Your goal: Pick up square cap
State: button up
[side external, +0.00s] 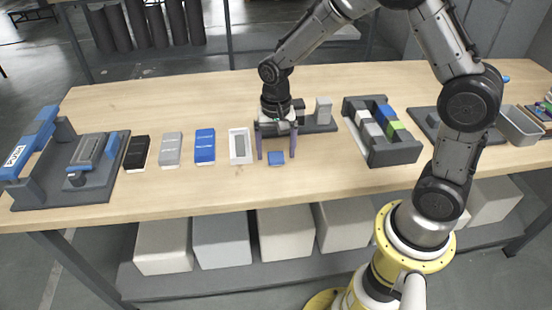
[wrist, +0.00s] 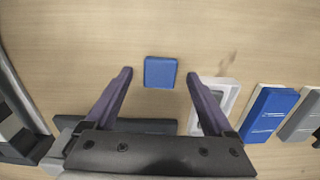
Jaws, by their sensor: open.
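The square cap, a small blue square block (side external: 276,158), lies flat on the wooden table. It also shows in the wrist view (wrist: 160,72), just beyond the fingertips and between their lines. My gripper (side external: 277,157) is open and empty, with its two purple fingers pointing down on either side of the cap in the side view. In the wrist view my gripper (wrist: 160,74) has its fingers spread wider than the cap, and neither touches it. How high the fingertips are above the table I cannot tell exactly.
A white frame-like tray (side external: 240,146) lies close to the left finger, then a blue box (side external: 205,146), a grey box (side external: 171,149) and a black box (side external: 136,153). A dark fixture (side external: 318,126) stands behind the gripper. A dark block rack (side external: 402,151) is at right. The table front is clear.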

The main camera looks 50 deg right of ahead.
jog(key=shift+f, duration=0.45)
grip_shut()
jog(key=shift+r, duration=0.1)
